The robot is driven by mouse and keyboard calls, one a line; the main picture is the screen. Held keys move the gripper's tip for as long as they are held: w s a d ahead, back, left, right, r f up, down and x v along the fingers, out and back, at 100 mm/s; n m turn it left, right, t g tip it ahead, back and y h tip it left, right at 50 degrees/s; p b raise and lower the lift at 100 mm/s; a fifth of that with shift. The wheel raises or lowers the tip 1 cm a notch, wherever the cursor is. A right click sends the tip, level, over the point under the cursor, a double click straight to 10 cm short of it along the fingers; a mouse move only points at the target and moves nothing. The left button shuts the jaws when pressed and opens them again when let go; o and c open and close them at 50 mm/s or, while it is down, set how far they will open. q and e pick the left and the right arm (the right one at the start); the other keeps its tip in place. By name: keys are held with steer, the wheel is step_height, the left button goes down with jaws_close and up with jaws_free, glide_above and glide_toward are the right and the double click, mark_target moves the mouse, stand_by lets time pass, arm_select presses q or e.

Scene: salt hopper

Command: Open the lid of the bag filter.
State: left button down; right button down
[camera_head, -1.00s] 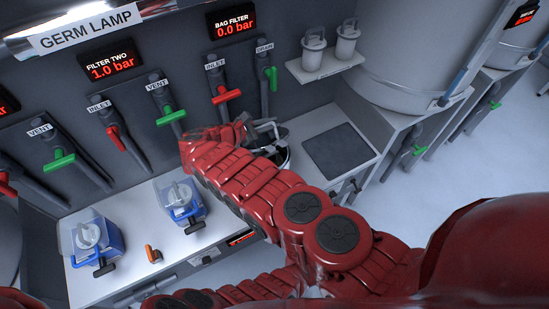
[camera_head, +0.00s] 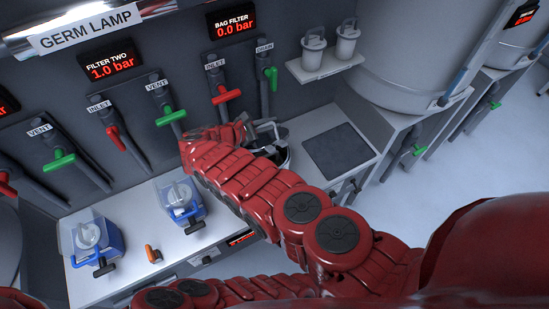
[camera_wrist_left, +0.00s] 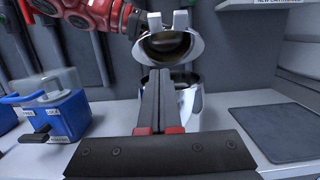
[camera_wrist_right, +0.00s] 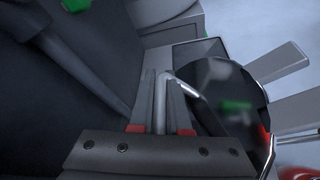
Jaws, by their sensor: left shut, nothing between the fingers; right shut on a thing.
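The bag filter is a steel pot (camera_wrist_left: 188,98) on the bench, with its round lid (camera_wrist_left: 166,44) tilted up in the left wrist view. The lid's underside shows above the open mouth. My right gripper (camera_wrist_right: 161,78) is shut on the lid's thin metal handle (camera_wrist_right: 188,86), seen against the dark, shiny lid in the right wrist view. In the head view my right arm hides part of the bag filter (camera_head: 283,158). My left gripper (camera_wrist_left: 161,72) is shut and empty, its fingers in front of the pot in the left wrist view; it is not clear in the head view.
A dark square mat (camera_head: 338,152) lies right of the filter. Valve handles, including a red one (camera_head: 227,96), stick out behind. A shelf (camera_head: 325,68) holds two white canisters.

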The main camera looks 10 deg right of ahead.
mark_target(268, 147)
arm_select(q)
steer(key=w+a+r, duration=0.2)
steer(key=w+r, duration=0.2)
steer(key=w, duration=0.2)
steer(key=shift+w, duration=0.35)
steer(key=shift+w+a+r, duration=0.1)
